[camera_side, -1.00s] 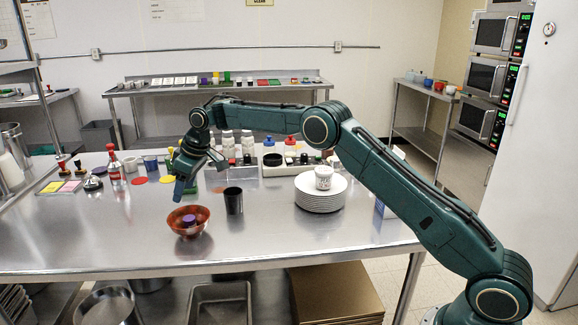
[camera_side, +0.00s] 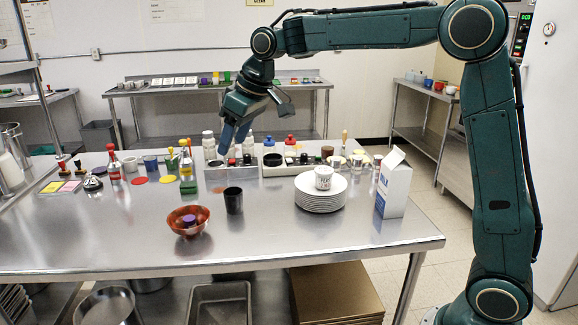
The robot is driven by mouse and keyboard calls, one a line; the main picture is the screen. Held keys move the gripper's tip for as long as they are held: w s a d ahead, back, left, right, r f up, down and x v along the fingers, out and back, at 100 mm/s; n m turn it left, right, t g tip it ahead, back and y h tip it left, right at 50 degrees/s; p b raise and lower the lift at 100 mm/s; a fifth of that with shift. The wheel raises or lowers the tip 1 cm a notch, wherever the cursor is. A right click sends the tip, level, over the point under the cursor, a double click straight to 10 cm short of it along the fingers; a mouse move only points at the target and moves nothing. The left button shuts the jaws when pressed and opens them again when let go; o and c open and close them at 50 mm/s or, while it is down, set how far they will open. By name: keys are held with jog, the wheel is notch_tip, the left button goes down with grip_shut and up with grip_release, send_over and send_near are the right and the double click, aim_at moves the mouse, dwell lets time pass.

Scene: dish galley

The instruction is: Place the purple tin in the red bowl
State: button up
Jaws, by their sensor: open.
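The red bowl (camera_side: 176,228) stands near the front of the steel table, left of a dark cup. The purple tin (camera_side: 189,220) sits inside the red bowl, low between its walls; its lower part is hidden by the near rim. My gripper (camera_side: 236,140) is open and empty, raised up and to the right of the bowl, in front of the row of bottles at the table's back. Nothing touches the tin except the bowl.
A dark cup (camera_side: 234,201) stands close to the bowl's right. A stack of white plates (camera_side: 320,201) carries a white cup (camera_side: 323,178). A milk carton (camera_side: 393,184) stands at the right. Bottles and stamps line the back. The table's front is clear.

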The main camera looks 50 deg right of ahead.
jog(key=s+d+r+m, duration=0.2)
jog(key=s, duration=1.6)
jog(key=s+d+f, duration=0.1)
jog(key=s+f, duration=0.2)
jog(key=s, duration=0.4)
jog(key=s+f+m+h, duration=0.1)
jog(key=s+f, duration=0.3)
jog(key=s, duration=0.4)
jog(key=shift+s+d+t, duration=0.2)
jog(key=shift+d+t, duration=0.15)
jog(key=shift+t, duration=0.05)
